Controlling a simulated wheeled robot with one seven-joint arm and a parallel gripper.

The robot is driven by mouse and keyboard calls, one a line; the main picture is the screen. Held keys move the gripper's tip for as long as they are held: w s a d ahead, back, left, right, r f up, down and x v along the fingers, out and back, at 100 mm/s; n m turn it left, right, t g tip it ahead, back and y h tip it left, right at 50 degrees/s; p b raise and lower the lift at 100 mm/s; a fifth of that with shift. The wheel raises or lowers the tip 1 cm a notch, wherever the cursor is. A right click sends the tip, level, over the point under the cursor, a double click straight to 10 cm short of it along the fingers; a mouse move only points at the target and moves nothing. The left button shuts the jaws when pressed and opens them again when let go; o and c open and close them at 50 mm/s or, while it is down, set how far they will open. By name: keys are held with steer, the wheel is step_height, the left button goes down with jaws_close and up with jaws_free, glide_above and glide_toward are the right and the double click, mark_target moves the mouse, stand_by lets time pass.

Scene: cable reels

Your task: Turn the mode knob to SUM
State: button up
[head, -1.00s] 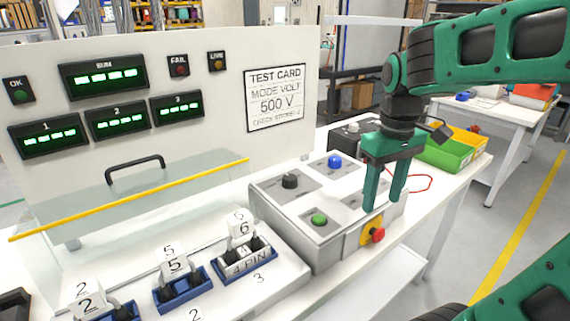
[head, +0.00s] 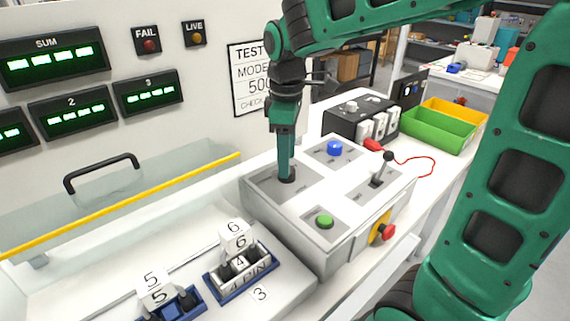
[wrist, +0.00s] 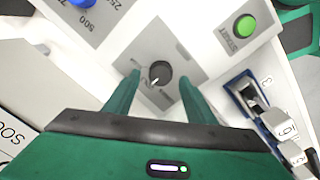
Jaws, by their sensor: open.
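The black mode knob (wrist: 160,73) shows in the wrist view, round with a white pointer mark, on a grey plate of the control box. In the head view the knob (head: 287,178) is partly hidden under my gripper. My gripper (head: 286,172) points down over it. In the wrist view my gripper (wrist: 158,90) is open, with one green finger on each side of the knob and a gap on both sides. The lettering around the knob is too small or hidden to read. The SUM display (head: 52,58) on the upright panel is lit green.
The control box (head: 330,235) also carries a blue knob (head: 335,148), a green button (head: 324,221), a lever (head: 382,168) and a red stop button (head: 389,232). A clear guard with a yellow edge (head: 120,205) stands left.

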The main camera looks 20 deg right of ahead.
steer(key=shift+f, duration=1.4)
steer(key=shift+d, duration=0.1)
steer(key=c, duration=1)
steer(key=shift+c, duration=0.2)
steer(key=shift+m, duration=0.4)
steer(key=m, duration=0.5)
steer(key=shift+w+r, duration=0.1)
steer(key=m, duration=0.6)
